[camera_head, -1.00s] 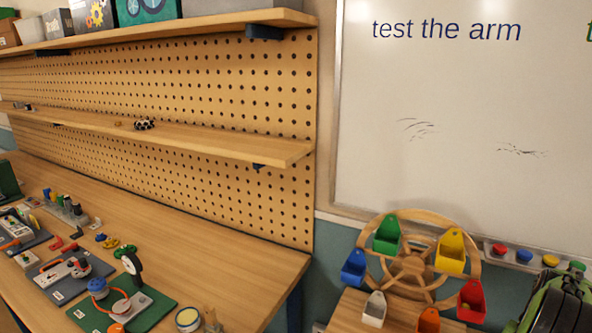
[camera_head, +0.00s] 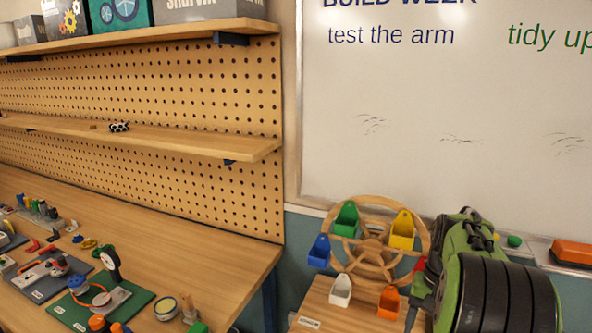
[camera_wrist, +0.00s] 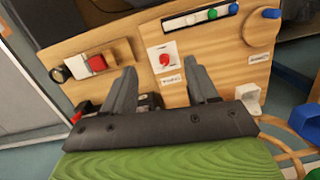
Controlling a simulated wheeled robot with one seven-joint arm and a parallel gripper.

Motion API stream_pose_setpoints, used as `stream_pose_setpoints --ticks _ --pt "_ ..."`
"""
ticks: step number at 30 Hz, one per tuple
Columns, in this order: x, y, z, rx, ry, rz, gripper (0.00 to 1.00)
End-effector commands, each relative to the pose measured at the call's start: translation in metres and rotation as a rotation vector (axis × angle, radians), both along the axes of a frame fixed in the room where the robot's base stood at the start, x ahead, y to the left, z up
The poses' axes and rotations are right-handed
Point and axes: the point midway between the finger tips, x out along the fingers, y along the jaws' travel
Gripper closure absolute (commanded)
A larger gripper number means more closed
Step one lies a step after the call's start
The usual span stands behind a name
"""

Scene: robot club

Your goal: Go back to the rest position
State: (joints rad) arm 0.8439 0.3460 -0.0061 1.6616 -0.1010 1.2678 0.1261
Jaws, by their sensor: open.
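My gripper (camera_wrist: 165,92) shows in the wrist view with its two grey fingers spread apart and nothing between them. In the head view, my green and black arm (camera_head: 500,285) is at the lower right; the gripper itself is not visible there.
A wooden wheel with coloured buckets (camera_head: 372,240) stands beside my arm. A workbench (camera_head: 215,255) with several small devices is at the left, under pegboard shelves (camera_head: 190,135). A whiteboard (camera_head: 450,100) with a marker ledge hangs behind.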

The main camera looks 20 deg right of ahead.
Motion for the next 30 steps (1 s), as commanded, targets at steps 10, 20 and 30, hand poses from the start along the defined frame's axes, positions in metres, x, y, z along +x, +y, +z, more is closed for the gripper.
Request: stream_pose_setpoints --ticks 10,20,30 --pt "-0.023 0.193 0.070 -0.224 -0.321 0.530 0.42" --pt "-0.087 0.262 0.056 -0.299 -0.577 0.845 0.42" --pt "-0.088 0.263 0.055 -0.299 -0.579 0.849 0.42"
